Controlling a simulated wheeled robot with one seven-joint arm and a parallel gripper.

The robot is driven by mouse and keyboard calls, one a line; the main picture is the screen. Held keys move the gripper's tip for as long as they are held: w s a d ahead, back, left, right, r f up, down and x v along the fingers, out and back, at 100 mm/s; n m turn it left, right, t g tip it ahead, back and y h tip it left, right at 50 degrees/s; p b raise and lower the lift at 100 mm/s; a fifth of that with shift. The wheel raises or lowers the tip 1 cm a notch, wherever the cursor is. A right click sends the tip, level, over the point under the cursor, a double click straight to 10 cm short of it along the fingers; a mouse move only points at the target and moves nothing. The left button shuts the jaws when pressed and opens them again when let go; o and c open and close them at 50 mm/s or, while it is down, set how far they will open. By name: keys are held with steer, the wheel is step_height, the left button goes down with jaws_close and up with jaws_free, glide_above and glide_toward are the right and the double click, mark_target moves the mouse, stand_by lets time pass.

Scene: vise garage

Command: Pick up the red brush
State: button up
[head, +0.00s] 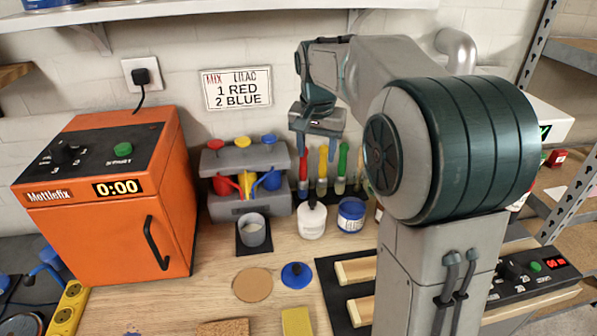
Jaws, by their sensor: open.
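The red brush (303,172) stands upright at the left end of a row of brushes near the back wall, with its red handle up. A yellow brush (322,172) and a green brush (342,168) stand to its right. My gripper (314,138) is open at the top of the row, over or in front of the handle tops of the red and yellow brushes. I cannot tell whether it touches the red brush. The top of the red handle is partly hidden by the gripper. My arm hides what lies farther right.
A grey paint dispenser (247,160) stands left of the brushes. A white jar (312,221) and a blue paint jar (351,214) stand in front of them. A grey cup (252,232) sits on a dark pad. The orange oven (110,195) fills the left.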

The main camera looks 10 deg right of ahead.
mark_target(303, 161)
steer(key=w+a+m+p, duration=0.1)
steer(key=w+m+p, duration=0.15)
steer(key=w, duration=1.15)
steer(key=shift+m+g+h, duration=0.3)
steer(key=shift+m+g, duration=0.1)
steer(key=shift+m, duration=0.15)
steer(key=f, duration=0.6)
steer(key=d+f, duration=0.1)
steer(key=f, duration=0.2)
steer(key=shift+w+p, duration=0.35)
steer(key=shift+w+f+p, duration=0.2)
steer(key=shift+f+p, duration=0.25)
steer(key=shift+f, duration=0.85)
steer(key=shift+w+f+p, duration=0.15)
steer(key=shift+f+p, duration=0.25)
steer(key=shift+f, duration=0.85)
steer(key=c, duration=1.1)
